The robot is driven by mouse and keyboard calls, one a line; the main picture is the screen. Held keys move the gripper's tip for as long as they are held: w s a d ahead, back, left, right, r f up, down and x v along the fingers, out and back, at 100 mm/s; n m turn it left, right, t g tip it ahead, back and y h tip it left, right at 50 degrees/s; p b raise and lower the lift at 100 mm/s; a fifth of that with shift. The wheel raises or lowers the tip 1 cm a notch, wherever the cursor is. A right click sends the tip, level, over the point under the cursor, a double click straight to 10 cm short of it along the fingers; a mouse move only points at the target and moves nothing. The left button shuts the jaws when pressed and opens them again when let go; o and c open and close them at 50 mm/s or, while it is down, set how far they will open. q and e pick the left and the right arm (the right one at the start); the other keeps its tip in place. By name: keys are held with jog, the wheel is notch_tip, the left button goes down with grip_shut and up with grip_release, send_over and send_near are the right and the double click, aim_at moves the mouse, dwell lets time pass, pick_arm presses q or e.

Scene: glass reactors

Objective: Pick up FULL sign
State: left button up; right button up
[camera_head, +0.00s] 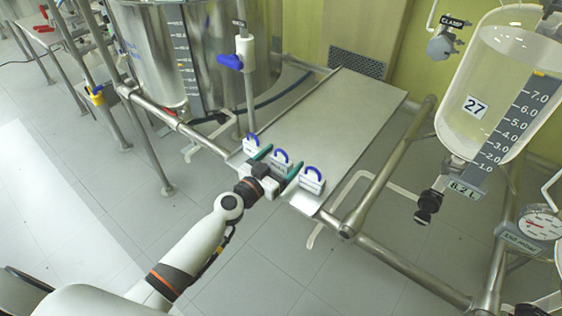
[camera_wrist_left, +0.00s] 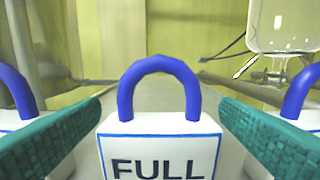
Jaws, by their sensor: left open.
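The FULL sign (camera_wrist_left: 160,150) is a white block with a blue border, dark FULL lettering and a blue loop handle on top. In the left wrist view it stands upright in the middle, between the two teal fingers. In the head view it is the middle one of three signs (camera_head: 281,162) on the front edge of a metal shelf. My left gripper (camera_head: 275,164) is open, with one finger on each side of the FULL sign; gaps show between fingers and sign in the wrist view. The lower part of the sign is cut off there. My right gripper is not in view.
Similar blue-handled signs stand close on the left (camera_head: 251,143) and right (camera_head: 312,181) of the FULL sign. The metal shelf (camera_head: 345,115) behind is bare. A steel tank (camera_head: 200,55) stands at the left, a glass vessel (camera_head: 500,90) at the right. Steel rails (camera_head: 385,180) frame the shelf.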

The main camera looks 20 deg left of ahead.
pick_arm(q)
jog(key=x, duration=0.3)
jog(key=c, duration=1.1)
jog(key=shift+o, duration=0.2)
jog(key=shift+r, duration=0.1)
notch_tip(320, 180, up, 10)
jog(key=p, duration=0.9)
